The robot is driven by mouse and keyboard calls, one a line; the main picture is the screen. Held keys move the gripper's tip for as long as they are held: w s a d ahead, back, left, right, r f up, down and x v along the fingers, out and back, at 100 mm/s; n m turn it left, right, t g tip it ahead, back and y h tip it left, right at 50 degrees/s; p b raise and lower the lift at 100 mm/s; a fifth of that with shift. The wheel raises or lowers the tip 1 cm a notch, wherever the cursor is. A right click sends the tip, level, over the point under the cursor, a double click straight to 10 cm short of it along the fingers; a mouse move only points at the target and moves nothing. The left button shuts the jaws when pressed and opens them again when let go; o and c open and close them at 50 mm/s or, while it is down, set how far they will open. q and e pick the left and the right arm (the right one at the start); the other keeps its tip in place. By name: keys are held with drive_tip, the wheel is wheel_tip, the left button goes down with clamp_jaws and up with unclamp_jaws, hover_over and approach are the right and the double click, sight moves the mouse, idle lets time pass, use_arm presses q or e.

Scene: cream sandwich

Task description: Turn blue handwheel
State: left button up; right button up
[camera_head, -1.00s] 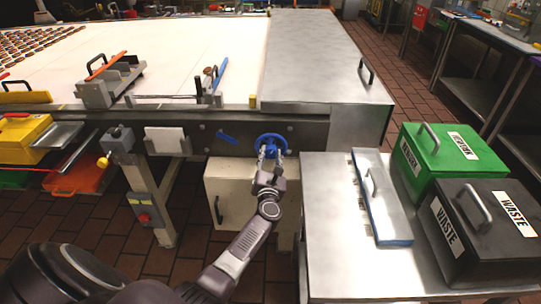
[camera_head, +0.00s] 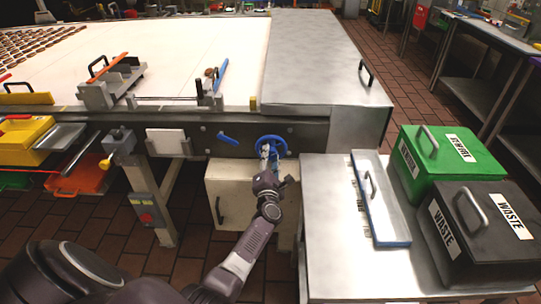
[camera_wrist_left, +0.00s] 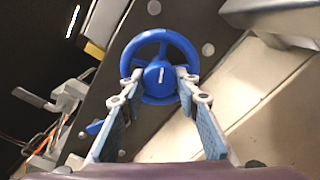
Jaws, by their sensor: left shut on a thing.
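The blue handwheel (camera_head: 271,140) is on the dark side rail of the conveyor machine, above a cream cabinet. In the left wrist view the handwheel (camera_wrist_left: 160,48) shows its round rim and its hub with a white mark. My left gripper (camera_head: 270,154) is in front of the wheel. Its two fingers (camera_wrist_left: 159,86) reach the wheel from the near side, one on each side of the hub, and are shut on it. Part of the lower rim is hidden by the fingers in the head view. My right gripper is not in view.
A blue lever (camera_head: 228,138) is on the rail just left of the wheel. A steel table (camera_head: 330,240) stands close on the right, with a green bin (camera_head: 440,165) and a black waste bin (camera_head: 450,245). The cream cabinet (camera_head: 225,185) is just below the wheel.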

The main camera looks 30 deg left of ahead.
use_arm(q)
drive_tip(key=m+p, duration=0.2)
drive_tip(key=m, duration=0.5)
drive_tip(key=m+p, duration=0.1)
drive_tip(key=m, duration=0.5)
drive_tip(key=shift+r+m+p, duration=0.1)
drive_tip(key=shift+m+p, duration=0.25)
drive_tip(key=shift+m, duration=0.05)
drive_tip(key=m+p, duration=0.1)
drive_tip(key=m, duration=0.3)
drive_tip(key=shift+d, duration=0.1)
drive_tip(key=m, duration=0.5)
drive_tip(key=shift+p, duration=0.3)
drive_tip(key=o, duration=1.2)
drive_tip(key=shift+c, duration=0.2)
